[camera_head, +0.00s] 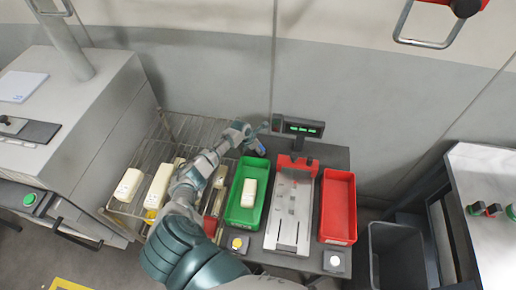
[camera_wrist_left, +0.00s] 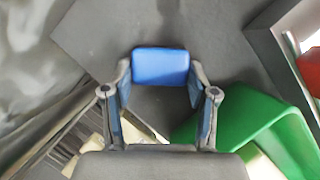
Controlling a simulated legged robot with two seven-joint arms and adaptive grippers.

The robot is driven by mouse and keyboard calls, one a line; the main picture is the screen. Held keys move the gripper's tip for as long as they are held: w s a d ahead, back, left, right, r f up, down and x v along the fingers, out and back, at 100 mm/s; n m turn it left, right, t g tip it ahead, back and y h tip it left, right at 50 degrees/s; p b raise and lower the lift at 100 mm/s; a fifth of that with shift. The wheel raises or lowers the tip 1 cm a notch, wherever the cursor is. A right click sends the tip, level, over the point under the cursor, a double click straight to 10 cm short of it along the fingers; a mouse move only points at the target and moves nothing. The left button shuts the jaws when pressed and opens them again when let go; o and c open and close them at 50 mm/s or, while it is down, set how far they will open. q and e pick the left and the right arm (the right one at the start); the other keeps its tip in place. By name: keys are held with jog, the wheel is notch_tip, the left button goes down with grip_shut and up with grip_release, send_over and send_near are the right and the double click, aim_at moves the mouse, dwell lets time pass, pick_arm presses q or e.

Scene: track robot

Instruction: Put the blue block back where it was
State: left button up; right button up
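The blue block (camera_wrist_left: 160,67) shows in the left wrist view between the fingertips of my left gripper (camera_wrist_left: 160,78), over a plain dark grey surface. The fingers are spread wide, one on each side of it; I see no clear squeeze, and any gap at the tips is very narrow. In the head view my left gripper (camera_head: 262,138) is at the back edge of the dark table, behind the green bin and left of the scale's display. A small blue patch shows at its lower finger; block or finger pad, I cannot tell. My right gripper is not in view.
A green bin (camera_head: 234,211) holds a pale block (camera_head: 249,193). The scale (camera_head: 290,215) with its raised display (camera_head: 299,127) and a red bin (camera_head: 338,180) stand to the right. A wire rack (camera_head: 155,150) with several pale blocks is left. A grey bin (camera_head: 397,258) stands lower right.

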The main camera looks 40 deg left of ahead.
pick_arm(q)
jog(key=o, duration=0.3)
jog(key=shift+a, duration=0.15)
jog(key=shift+o, duration=0.2)
jog(key=shift+a+f, duration=0.15)
jog(key=shift+a, duration=0.1)
jog(key=shift+r, duration=0.4)
jog(key=p+v, duration=0.1)
jog(key=v, duration=1)
jog(key=shift+s+r, duration=0.2)
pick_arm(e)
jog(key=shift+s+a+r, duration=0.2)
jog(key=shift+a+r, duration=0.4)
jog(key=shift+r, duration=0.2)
pick_arm(q)
jog(key=shift+d, duration=0.25)
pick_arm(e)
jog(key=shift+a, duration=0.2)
